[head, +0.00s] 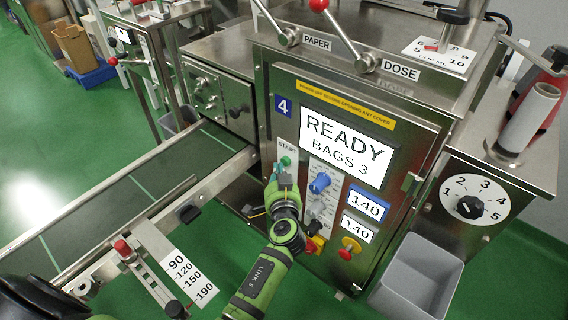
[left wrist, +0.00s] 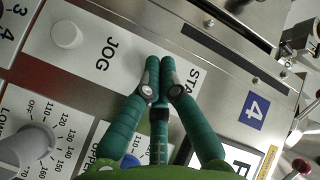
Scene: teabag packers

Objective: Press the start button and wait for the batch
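The packer's screen (head: 345,142) reads READY, BAGS 3. The START label (head: 287,147) is on the front panel left of the screen. My left gripper (head: 285,163) is at the panel just below that label. In the left wrist view its two teal fingers (left wrist: 160,68) are shut, tips together, with nothing between them. They cover part of the START label (left wrist: 190,78). The start button is hidden behind the fingers, and I cannot tell whether they touch it. My right gripper is not in view.
A white JOG button (left wrist: 66,35) is beside the fingers. A blue knob (head: 320,183) and a red emergency knob (head: 349,248) are on the same panel. A conveyor (head: 110,205) runs off to the left. A grey bin (head: 416,280) stands at the lower right.

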